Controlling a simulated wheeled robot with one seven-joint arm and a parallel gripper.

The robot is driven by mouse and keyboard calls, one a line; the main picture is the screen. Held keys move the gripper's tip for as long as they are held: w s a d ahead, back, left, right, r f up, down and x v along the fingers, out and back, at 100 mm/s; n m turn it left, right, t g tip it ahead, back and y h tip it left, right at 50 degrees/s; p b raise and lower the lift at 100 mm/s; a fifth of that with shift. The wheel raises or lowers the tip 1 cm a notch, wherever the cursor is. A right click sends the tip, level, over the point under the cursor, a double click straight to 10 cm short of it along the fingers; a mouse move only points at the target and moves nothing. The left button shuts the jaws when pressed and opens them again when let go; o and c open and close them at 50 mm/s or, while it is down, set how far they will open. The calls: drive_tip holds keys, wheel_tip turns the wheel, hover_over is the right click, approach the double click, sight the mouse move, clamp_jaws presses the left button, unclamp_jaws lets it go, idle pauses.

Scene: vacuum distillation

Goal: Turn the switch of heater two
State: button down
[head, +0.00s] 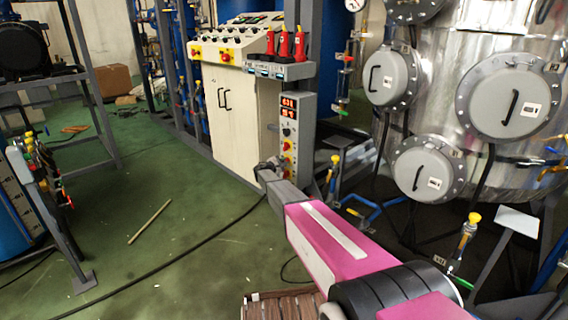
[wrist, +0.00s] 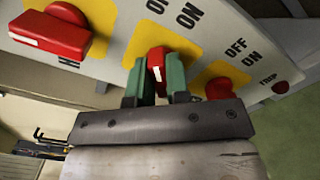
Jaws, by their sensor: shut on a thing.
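The grey control box (head: 291,148) with red number displays stands in the middle of the head view, beside the cream cabinet. In the wrist view its panel (wrist: 120,28) has several red switches on yellow plates with ON and OFF marks. My gripper (wrist: 157,76) has its two green fingers on either side of the middle red switch (wrist: 157,60) and is shut on it. No label readable here tells which heater this switch belongs to. In the head view my gripper (head: 269,168) is at the lower part of the box, and the switch there is hidden.
A larger red switch (wrist: 52,34) is to the left of the held one, and another red switch (wrist: 219,88) is to the right. The cream cabinet (head: 234,112) stands left of the box. A steel tank (head: 468,65) stands right. Green floor (head: 115,225) is mostly clear at left.

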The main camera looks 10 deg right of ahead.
drive_tip(key=m, duration=0.4)
drive_tip(key=shift+s+f+m, duration=0.1)
drive_tip(key=shift+m, duration=1.8)
drive_tip(key=shift+f, duration=0.1)
drive_tip(key=c, duration=1.1)
unclamp_jaws()
drive_tip(key=v, duration=1)
drive_tip(key=shift+s+a, duration=0.25)
drive_tip(key=shift+a, duration=0.05)
